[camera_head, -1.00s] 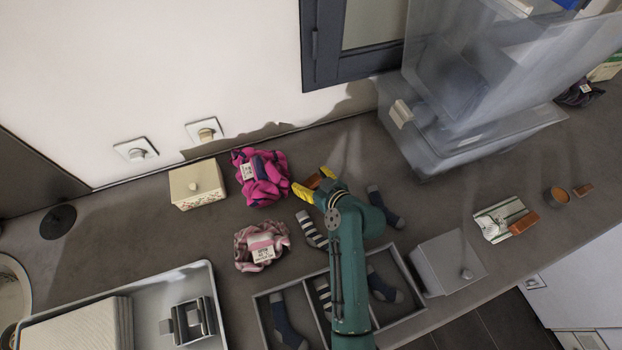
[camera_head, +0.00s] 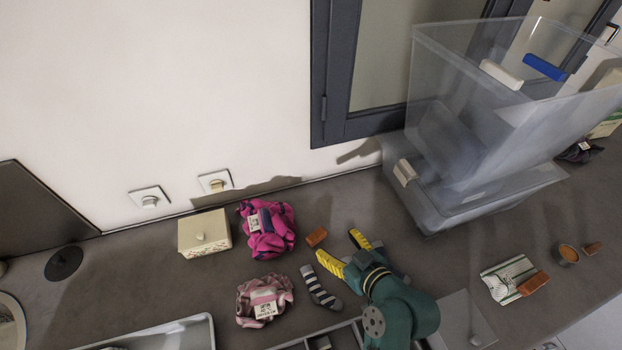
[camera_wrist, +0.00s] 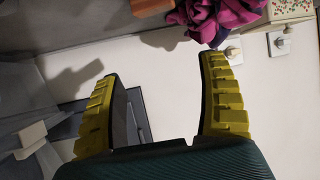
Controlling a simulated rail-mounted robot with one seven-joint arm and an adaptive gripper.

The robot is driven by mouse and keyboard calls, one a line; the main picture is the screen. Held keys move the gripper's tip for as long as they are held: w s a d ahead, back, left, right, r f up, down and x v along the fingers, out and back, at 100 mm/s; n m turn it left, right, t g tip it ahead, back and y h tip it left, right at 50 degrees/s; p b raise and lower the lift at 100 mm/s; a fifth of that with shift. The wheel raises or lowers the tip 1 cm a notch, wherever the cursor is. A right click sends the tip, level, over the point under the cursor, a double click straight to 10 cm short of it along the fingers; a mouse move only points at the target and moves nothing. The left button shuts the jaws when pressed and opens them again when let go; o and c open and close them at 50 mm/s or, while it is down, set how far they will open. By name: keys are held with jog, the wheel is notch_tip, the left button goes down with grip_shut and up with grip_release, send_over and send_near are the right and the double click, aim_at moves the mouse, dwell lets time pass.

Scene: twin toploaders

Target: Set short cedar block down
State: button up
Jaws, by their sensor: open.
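The short cedar block (camera_head: 316,237), a small reddish-brown block, lies on the dark counter right of the pink-and-purple cloth bundle. It also shows at the top edge of the wrist view (camera_wrist: 150,7), beyond the fingertips. My gripper (camera_head: 338,247) has its yellow fingers spread. It is apart from the block, to its lower right in the head view. The wrist view shows the gripper (camera_wrist: 157,66) with nothing between its fingers.
The pink-and-purple bundle (camera_head: 267,230) and a striped sock (camera_head: 320,288) lie close by. A cream lidded box (camera_head: 204,234) stands left. Large clear bins (camera_head: 470,195) stand right. Another reddish-brown block (camera_head: 534,283) lies at a green-striped packet (camera_head: 505,277).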

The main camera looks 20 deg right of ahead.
jog(key=w+a+r+t+h, duration=0.1)
jog(key=w+a+r+t, duration=0.1)
jog(key=r, duration=0.7)
jog(key=w+a+r+t, duration=0.1)
jog(key=a+r, duration=0.2)
jog(key=r, duration=0.6)
jog(key=s+a+r+t, duration=0.3)
jog(key=r, duration=0.6)
jog(key=s+a+r+m+t+h, duration=0.1)
jog(key=s+a+r+t, duration=0.1)
jog(key=r, duration=0.8)
jog(key=shift+s+a+r+m+t, duration=0.15)
jog(key=shift+s+a+m+t, duration=0.2)
jog(key=shift+s+a, duration=0.25)
jog(key=o, duration=0.4)
jog(key=r, duration=0.1)
jog(key=s+r, duration=0.1)
jog(key=s+r+t, duration=0.1)
jog(key=shift+s+a+m, duration=0.15)
jog(key=shift+a+m, duration=0.2)
